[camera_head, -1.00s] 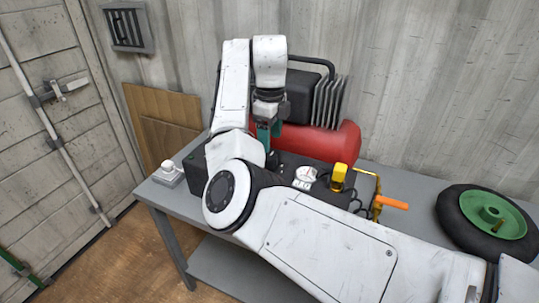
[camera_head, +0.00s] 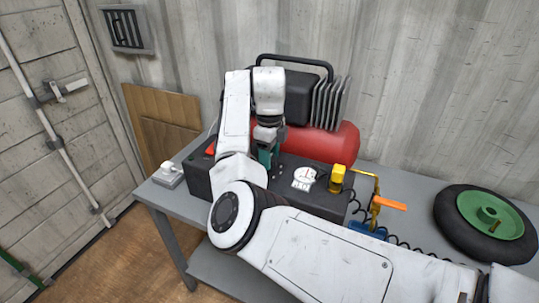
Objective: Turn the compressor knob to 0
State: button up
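The compressor has a red tank (camera_head: 325,142), a black motor block with fins (camera_head: 300,97) and a black front box (camera_head: 325,200). A white round gauge (camera_head: 306,175) sits on the box, with a yellow part (camera_head: 338,178) to its right. My gripper (camera_head: 268,162), with teal fingers, points down over the top of the black box, left of the gauge and in front of the tank. I cannot make out the knob; my gripper and arm cover part of the box. I cannot tell whether the fingers touch anything or are apart.
The compressor stands on a grey table (camera_head: 180,203). A white socket-like box (camera_head: 168,174) is at its left end. An orange-handled tool (camera_head: 390,204) with a coiled black hose lies to the right. A black wheel with a green hub (camera_head: 490,214) lies far right.

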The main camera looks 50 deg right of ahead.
jog(key=c, duration=0.6)
jog(key=shift+c, duration=0.2)
jog(key=shift+p, duration=0.3)
